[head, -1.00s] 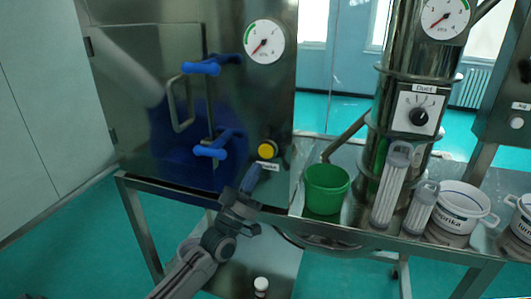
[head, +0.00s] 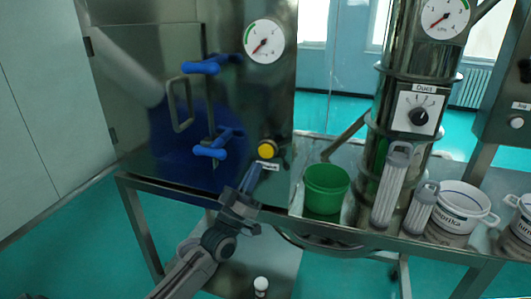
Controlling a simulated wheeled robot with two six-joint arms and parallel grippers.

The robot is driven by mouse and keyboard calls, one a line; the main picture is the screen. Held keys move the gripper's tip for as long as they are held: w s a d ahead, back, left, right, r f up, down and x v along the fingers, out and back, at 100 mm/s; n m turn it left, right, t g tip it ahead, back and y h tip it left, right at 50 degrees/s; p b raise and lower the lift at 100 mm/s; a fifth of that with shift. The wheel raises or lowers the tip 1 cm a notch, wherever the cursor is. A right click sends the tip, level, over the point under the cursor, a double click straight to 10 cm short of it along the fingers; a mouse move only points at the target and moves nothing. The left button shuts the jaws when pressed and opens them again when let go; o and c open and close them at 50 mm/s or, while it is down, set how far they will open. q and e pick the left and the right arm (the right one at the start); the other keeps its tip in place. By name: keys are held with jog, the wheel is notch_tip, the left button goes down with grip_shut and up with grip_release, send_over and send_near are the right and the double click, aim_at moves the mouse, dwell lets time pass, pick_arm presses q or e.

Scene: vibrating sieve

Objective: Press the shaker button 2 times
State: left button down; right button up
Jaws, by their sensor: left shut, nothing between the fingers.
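The yellow round button (head: 267,149) sits on the front of the steel cabinet, with a small label (head: 268,165) just below it. The label is too blurred to read surely. My left gripper (head: 254,172) is shut and empty. Its blue fingertips point up, a little below and left of the yellow button, by the label's left end. A small gap shows between the tips and the button in the picture. My right gripper is not in view.
Blue handles (head: 212,148) stick out left of the button. A green bucket (head: 326,188), clear cylinders (head: 390,186) and a white pot (head: 460,207) stand on the bench to the right. A dial (head: 419,115) marked "Duct" is on the steel column.

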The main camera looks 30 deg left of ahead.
aim_at(266, 151)
pick_arm(q)
jog(key=shift+y, duration=0.3)
dwell(0.6)
jog(key=s+n+y, duration=0.1)
jog(key=n+y, duration=0.3)
jog(key=s+d+n+g+y+p, duration=0.1)
jog(key=n+y, duration=0.3)
jog(key=n, duration=0.1)
jog(key=s+n+g+y+p, duration=0.1)
jog(key=n+y, duration=0.4)
jog(key=shift+s+d, duration=0.25)
jog(key=shift+s, duration=0.1)
jog(key=w+a+b, duration=0.2)
jog(key=w, duration=0.6)
jog(key=shift+w, duration=0.3)
jog(key=shift+w, duration=0.15)
dwell(1.0)
